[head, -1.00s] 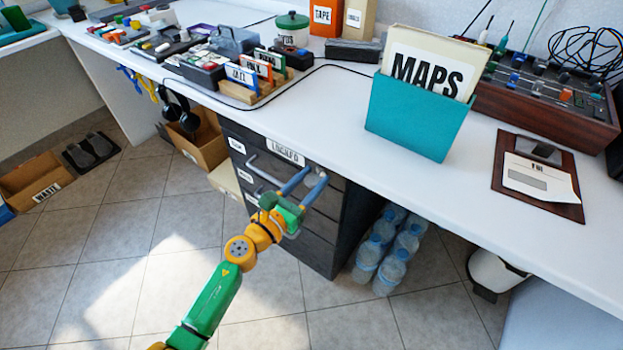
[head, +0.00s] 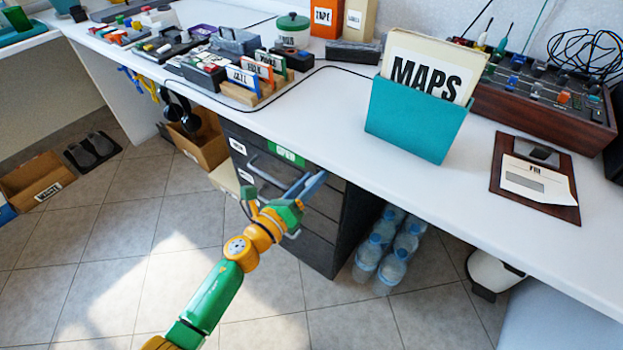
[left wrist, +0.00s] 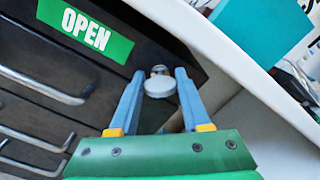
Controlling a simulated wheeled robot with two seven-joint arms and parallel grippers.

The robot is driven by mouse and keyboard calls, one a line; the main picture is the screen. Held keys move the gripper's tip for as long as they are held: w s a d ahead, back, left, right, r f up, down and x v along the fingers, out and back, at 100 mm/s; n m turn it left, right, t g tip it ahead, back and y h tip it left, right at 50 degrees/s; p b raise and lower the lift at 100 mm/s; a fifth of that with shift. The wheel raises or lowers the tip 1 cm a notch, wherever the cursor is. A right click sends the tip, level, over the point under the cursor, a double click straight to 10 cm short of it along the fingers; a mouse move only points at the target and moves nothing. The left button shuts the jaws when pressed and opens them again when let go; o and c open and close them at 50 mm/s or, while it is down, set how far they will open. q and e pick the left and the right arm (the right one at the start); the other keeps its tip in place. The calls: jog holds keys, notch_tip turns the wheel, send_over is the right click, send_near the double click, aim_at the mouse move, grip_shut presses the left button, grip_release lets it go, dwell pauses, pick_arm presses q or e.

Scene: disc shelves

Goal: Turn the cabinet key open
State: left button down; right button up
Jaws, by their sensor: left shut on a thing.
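The dark drawer cabinet (head: 325,232) stands under the white desk. A green label reading OPEN (left wrist: 85,29) is on its top front; the label also shows in the head view (head: 287,156). The key (left wrist: 160,88) has a pale round head and sits at the cabinet front, right of the label. My left gripper (left wrist: 165,76) has its blue fingers on both sides of the key head, shut on it. In the head view the left gripper (head: 314,180) hides the key. My right gripper is not in view.
Drawer handles (left wrist: 35,140) stick out below and left of the gripper. The desk edge (head: 420,210) runs just above and right of it. Water bottles (head: 385,250) stand on the floor right of the cabinet. The floor in front is clear.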

pick_arm(q)
jog(key=n, duration=0.2)
jog(key=shift+r+n, duration=0.1)
jog(key=shift+n, duration=0.3)
jog(key=n+p, duration=0.1)
jog(key=n, duration=0.1)
jog(key=shift+n, duration=0.4)
jog(key=n, duration=0.3)
jog(key=shift+n+p, duration=0.3)
jog(key=shift+n, duration=0.5)
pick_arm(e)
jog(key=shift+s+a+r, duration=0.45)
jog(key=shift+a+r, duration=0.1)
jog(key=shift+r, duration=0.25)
pick_arm(q)
jog(key=shift+f, duration=0.2)
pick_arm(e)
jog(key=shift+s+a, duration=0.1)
pick_arm(q)
jog(key=shift+c, duration=1.8)
grip_release()
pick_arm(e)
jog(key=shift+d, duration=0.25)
